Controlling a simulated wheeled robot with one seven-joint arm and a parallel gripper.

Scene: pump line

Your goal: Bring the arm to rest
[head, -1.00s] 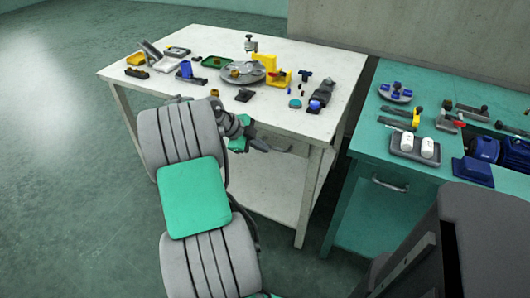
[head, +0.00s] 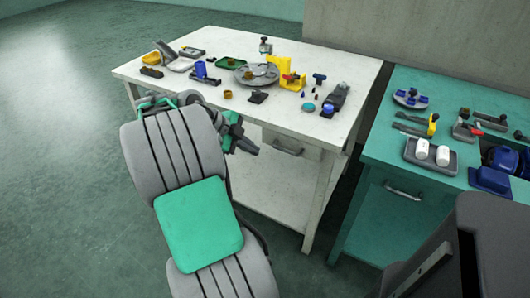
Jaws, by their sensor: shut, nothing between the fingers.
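My arm, in grey and green segments, rises from the bottom of the head view and bends over at its top. My gripper (head: 246,146) is small and dark in this view, in front of the white table's front edge and left of the drawer handle. Its fingers look closed, with nothing held. Part of the wrist is hidden behind the grey arm link.
The white table (head: 215,45) holds a round grey plate (head: 256,75), a yellow fixture (head: 290,72), a green tray (head: 231,62) and several small parts. The teal bench (head: 385,150) at right carries tools and a tray with white cylinders (head: 422,148). Open floor lies left.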

